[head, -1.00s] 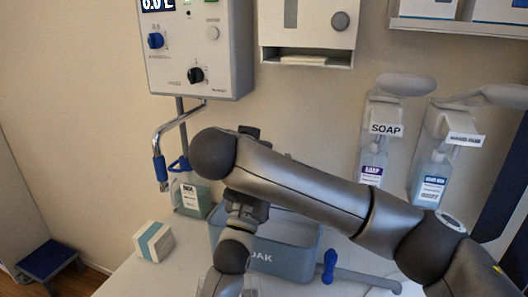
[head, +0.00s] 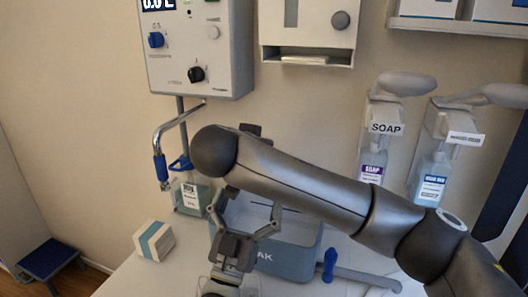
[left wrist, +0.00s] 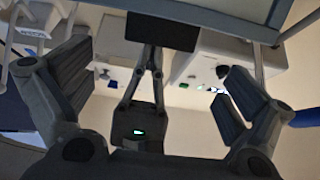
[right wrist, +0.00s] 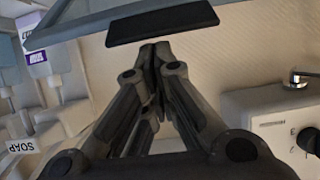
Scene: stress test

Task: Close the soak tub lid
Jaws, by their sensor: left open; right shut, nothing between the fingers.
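The grey-blue soak tub (head: 290,262) stands on the white counter, partly hidden by my arms. In the head view, my left gripper (head: 248,204) is open in front of it, fingers spread upward. The left wrist view shows its open fingers (left wrist: 150,88) on both sides of my right gripper. A bluish panel (left wrist: 215,8) with a dark tab (left wrist: 162,31) shows above; it appears to be the lid. My right gripper (right wrist: 154,52) is shut and empty, its tips close to the dark tab (right wrist: 162,23); contact is unclear. The head view hides it behind my arm.
A bottle (head: 188,195) and a small box (head: 154,241) stand left of the tub. A blue-handled lever (head: 329,265) is at right. A control panel (head: 197,45), a dispenser (head: 308,30) and soap bottles (head: 373,160) are on the wall.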

